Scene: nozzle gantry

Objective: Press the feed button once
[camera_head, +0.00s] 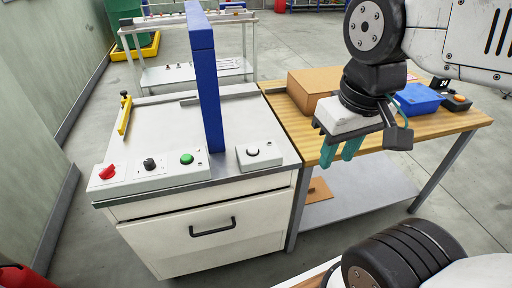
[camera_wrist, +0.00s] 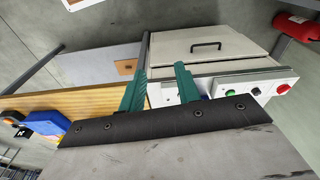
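A small light box with one white round button (camera_head: 252,151) sits at the front right of the white cabinet top. To its left a control panel (camera_head: 150,178) carries a green button (camera_head: 187,159), a black knob (camera_head: 149,164) and a red button (camera_head: 107,172). I cannot read any label that says which is the feed button. My gripper (camera_head: 337,160) has two teal fingers spread apart with nothing between them. It hangs over the wooden table, right of the button box and apart from it. In the wrist view the green button (camera_wrist: 231,93) shows right of the fingers.
A blue upright post (camera_head: 206,85) of the gantry rises behind the panel. A cardboard box (camera_head: 312,86), a blue bin (camera_head: 418,98) and a small box with an orange button (camera_head: 458,99) stand on the wooden table (camera_head: 400,140). A yellow piece (camera_head: 124,115) stands at the cabinet's left.

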